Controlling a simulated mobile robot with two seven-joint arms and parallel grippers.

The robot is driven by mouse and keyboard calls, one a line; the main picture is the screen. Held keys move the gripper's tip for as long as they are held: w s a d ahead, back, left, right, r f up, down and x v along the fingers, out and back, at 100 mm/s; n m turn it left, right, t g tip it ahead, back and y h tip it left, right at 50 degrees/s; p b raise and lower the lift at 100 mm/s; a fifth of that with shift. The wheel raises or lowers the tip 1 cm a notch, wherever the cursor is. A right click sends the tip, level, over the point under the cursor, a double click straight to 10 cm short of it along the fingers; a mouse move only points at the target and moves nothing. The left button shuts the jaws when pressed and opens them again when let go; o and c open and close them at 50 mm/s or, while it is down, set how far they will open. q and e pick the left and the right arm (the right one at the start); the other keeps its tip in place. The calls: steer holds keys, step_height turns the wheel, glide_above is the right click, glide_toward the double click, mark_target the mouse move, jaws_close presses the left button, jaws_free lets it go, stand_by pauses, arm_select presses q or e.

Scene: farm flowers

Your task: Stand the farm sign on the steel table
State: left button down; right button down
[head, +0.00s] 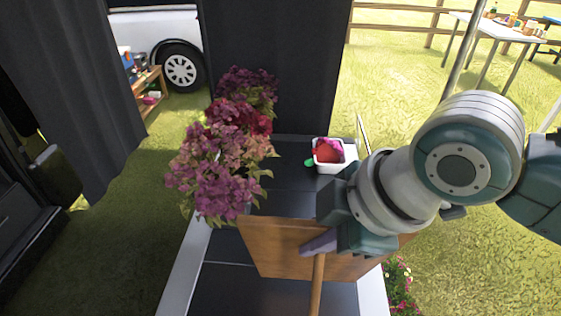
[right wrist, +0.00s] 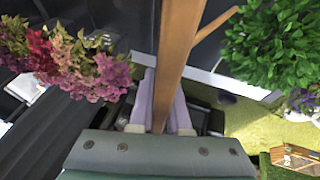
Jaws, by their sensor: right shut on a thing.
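The farm sign is a brown wooden board (head: 275,243) with a wooden post (head: 317,285). My right gripper (head: 322,243) is shut on the sign and holds it over the near part of a dark-topped table with pale edges (head: 187,262), which I take for the steel table. The board hides part of the tabletop, and its face and any lettering cannot be read. In the right wrist view the pale purple fingers (right wrist: 162,108) close on both sides of the wooden post (right wrist: 178,50). I cannot tell whether the sign touches the table. My left gripper is not in view.
Pink and purple flowers (head: 215,165) crowd the table's left side. A white container (head: 342,165) with red contents stands at the back right. Dark curtains (head: 275,60) hang behind. Leafy green plants (right wrist: 272,45) show in the right wrist view. A bare dark strip lies at the table's front.

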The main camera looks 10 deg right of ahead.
steer(key=shift+f, duration=1.8)
steer(key=shift+f+b, duration=0.2)
steer(key=shift+b, duration=0.1)
steer(key=c, duration=0.9)
jaws_free()
steer(key=p+v, duration=0.2)
steer(key=v, duration=1)
steer(key=s+d+f+m+h, duration=0.1)
steer(key=s+d+m+h, duration=0.15)
steer(key=s+m, duration=0.4)
steer(key=s+d+f+m+h, duration=0.1)
steer(key=s+d+m, duration=0.2)
steer(key=s+m, duration=0.35)
steer(key=shift+g, duration=0.3)
steer(key=r+p, duration=2.2)
steer(key=r, duration=0.1)
steer(key=shift+w+r+p, duration=0.2)
steer(key=shift+w+p, duration=0.1)
steer(key=shift+p, duration=0.1)
